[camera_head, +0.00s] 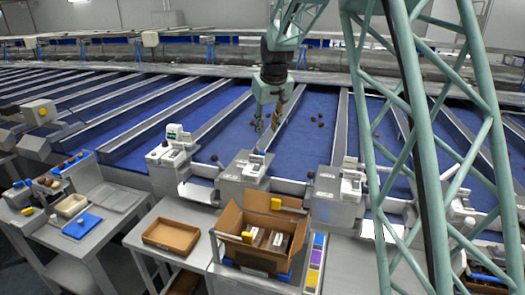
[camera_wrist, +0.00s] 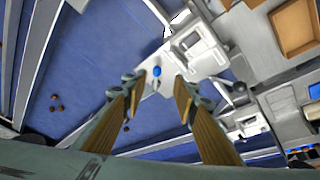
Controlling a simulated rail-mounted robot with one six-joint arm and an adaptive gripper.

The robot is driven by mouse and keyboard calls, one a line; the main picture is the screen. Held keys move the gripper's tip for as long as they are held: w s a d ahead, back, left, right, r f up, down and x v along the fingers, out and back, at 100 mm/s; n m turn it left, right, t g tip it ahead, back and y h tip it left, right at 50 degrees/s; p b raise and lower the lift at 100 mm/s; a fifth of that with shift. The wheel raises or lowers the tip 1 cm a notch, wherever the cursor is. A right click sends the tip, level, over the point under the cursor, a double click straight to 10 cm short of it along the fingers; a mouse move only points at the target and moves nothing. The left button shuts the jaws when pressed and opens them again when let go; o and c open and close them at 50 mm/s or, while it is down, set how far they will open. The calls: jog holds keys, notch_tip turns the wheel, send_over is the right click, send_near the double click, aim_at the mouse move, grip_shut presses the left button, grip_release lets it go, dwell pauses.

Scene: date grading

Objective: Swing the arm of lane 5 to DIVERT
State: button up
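My gripper (camera_head: 265,122) hangs over a blue lane in the middle of the head view, above and behind a grey lane-end unit (camera_head: 243,176). In the wrist view my gripper (camera_wrist: 161,77) is open, its two tan-padded fingers apart with nothing held. A small blue round part (camera_wrist: 157,71) shows between the fingertips, beside a white-grey unit (camera_wrist: 192,45). Dark knobs, perhaps of lane arms, show at the lane ends: one knob (camera_head: 215,158) left of the unit, another knob (camera_head: 311,175) right of it. No lane number is legible, so I cannot tell which arm is lane 5's or its position.
Several dates (camera_head: 319,122) lie on the blue lanes between grey rails (camera_head: 341,130). In front stand an open cardboard box (camera_head: 228,218), a shallow brown tray (camera_head: 171,236) and a table with a blue tray (camera_head: 82,225). Green lattice framework blocks the right side of the head view.

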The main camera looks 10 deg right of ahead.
aim_at(262, 152)
jog(key=w+f, duration=0.1)
jog(key=w, duration=0.1)
jog(key=w+f, duration=0.2)
jog(key=shift+w+f, duration=0.25)
jog(key=shift+f, duration=0.15)
jog(key=shift+p+x, duration=0.35)
jog(key=shift+x, duration=6.4)
jog(key=shift+d, duration=0.1)
grip_shut()
